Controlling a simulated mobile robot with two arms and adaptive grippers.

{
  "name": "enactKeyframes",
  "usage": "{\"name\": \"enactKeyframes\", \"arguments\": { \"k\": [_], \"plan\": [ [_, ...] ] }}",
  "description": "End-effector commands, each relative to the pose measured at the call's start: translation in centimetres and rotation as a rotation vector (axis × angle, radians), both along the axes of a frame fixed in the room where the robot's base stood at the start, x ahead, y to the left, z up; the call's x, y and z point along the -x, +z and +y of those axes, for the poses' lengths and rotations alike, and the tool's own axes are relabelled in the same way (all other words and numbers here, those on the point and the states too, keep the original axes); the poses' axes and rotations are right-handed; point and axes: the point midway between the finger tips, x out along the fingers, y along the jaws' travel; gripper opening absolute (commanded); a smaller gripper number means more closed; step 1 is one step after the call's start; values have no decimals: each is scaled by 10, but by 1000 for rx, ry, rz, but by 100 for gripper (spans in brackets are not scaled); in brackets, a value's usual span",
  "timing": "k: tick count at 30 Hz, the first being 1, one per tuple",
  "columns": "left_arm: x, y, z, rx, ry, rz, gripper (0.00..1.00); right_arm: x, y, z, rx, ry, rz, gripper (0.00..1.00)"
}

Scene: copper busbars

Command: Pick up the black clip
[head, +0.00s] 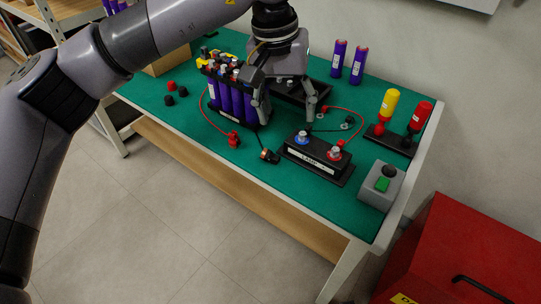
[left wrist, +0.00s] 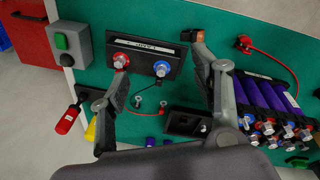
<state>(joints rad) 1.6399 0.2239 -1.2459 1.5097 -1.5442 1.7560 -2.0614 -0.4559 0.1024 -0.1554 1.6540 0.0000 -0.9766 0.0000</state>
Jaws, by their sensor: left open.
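A small black clip (head: 268,156) with an orange-brown tip lies on the green mat, left of the black two-post block (head: 318,158). My left gripper (head: 287,116) points down, open and empty, above the mat between the battery pack (head: 232,100) and the block. The left wrist view shows its spread fingers (left wrist: 160,64) with the block (left wrist: 145,58) beyond. A red clip (head: 234,140) lies left of the black clip. My right gripper is out of view.
A grey button box (head: 381,186) stands near the right edge. Yellow and red cylinders (head: 389,105) stand in a black holder at the back right. Red and black leads with ring ends (head: 350,119) lie behind the block. The front left mat (head: 200,130) is mostly clear.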

Motion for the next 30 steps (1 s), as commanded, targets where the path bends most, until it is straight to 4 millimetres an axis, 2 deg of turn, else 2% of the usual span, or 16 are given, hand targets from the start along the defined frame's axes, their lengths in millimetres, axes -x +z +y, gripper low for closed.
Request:
{"name": "enactKeyframes", "arguments": {
  "k": [2, 5, 19, 24, 30],
  "plan": [
    [-9, 9, 17, -79, -4, -40, 58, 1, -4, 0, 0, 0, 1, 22],
    [-14, 5, 27, -122, -7, -55, 58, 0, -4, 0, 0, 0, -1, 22],
    [-24, -88, 25, -122, -9, -53, 58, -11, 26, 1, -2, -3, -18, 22],
    [-27, -105, 24, -121, -9, -55, 58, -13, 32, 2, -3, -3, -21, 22],
    [-29, -115, 25, -119, -8, -54, 58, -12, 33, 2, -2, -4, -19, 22]
  ]
}}
